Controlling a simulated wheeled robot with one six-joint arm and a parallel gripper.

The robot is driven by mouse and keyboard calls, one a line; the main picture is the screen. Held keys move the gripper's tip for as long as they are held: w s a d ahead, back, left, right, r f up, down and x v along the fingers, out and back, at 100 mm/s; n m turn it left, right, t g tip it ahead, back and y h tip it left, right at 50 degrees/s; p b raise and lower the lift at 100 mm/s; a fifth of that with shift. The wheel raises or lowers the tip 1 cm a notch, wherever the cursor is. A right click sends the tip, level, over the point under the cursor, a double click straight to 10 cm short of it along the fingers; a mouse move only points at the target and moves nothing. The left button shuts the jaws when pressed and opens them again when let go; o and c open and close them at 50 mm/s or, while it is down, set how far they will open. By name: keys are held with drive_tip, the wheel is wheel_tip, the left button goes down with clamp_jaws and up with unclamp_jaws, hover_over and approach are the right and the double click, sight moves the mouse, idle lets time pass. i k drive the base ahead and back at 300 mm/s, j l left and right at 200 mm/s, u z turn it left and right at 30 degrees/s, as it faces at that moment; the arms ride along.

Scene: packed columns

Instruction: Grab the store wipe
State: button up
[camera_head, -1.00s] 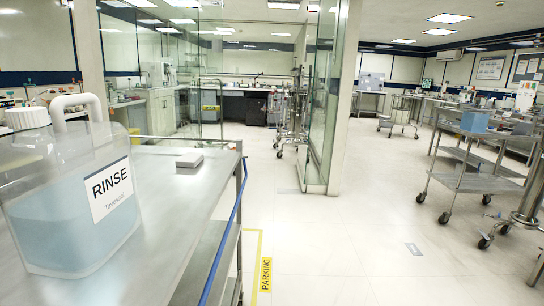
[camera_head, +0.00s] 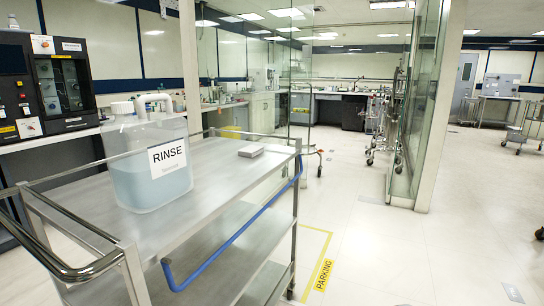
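No thing that I can surely name as the store wipe shows. A small flat grey-white block (camera_head: 251,151) lies on the far right part of a steel cart's top shelf (camera_head: 232,180); I cannot tell whether it is the wipe. My gripper is not in view.
A clear jug of bluish liquid labelled RINSE (camera_head: 150,175) stands on the cart's left part. The cart has a metal rail (camera_head: 75,270) and a blue side bar (camera_head: 235,240). Black equipment (camera_head: 60,85) stands behind left. A glass partition (camera_head: 412,100) stands ahead. The floor at right (camera_head: 450,240) is clear.

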sight(250, 151)
drive_tip(key=i+l, duration=0.2)
drive_tip(key=i, duration=0.25)
drive_tip(key=i+l, duration=0.15)
drive_tip(key=i, duration=0.3)
drive_tip(key=i+l, duration=0.2)
drive_tip(key=i, duration=0.25)
drive_tip(key=i+l+u, duration=0.1)
drive_tip(key=i, duration=0.35)
drive_tip(key=i+l, duration=0.25)
drive_tip(key=i, duration=0.2)
